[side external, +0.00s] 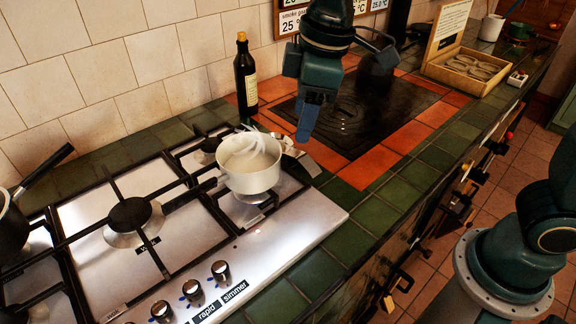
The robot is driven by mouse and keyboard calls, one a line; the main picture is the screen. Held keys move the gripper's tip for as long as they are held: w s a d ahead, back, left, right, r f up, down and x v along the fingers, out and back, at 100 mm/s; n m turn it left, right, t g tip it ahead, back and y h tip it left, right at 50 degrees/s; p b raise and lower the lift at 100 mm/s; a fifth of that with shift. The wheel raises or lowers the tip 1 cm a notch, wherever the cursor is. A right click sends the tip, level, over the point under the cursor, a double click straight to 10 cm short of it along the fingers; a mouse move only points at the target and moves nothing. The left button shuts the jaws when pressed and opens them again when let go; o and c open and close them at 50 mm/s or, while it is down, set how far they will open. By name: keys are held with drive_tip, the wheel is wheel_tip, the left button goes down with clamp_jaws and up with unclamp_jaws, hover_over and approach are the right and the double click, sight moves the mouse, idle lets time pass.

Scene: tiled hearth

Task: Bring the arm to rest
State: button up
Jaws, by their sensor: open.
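My gripper (312,98) hangs at the top middle, above the tiled counter between the hob and the dark inset plate. It is open, with nothing seen between its jaws. One finger points down and its tip is behind and to the right of the white saucepan (250,180), apart from it.
A dark bottle (246,80) stands by the wall behind the saucepan. A dark pan (12,225) is at the left edge. An open wooden box (470,68) and a white mug (491,27) stand at the back right. The green-tiled front strip (375,215) is clear.

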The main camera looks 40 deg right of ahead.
drive_tip(key=s+d+m+t+h, duration=0.1)
drive_tip(key=s+d+m+t, duration=0.2)
drive_tip(key=s+d+m, duration=0.6)
drive_tip(key=s+d, duration=0.8)
drive_tip(key=shift+d+r+m+t, duration=0.15)
drive_tip(key=shift+r+m+t, duration=0.05)
drive_tip(key=shift+m+t, duration=0.1)
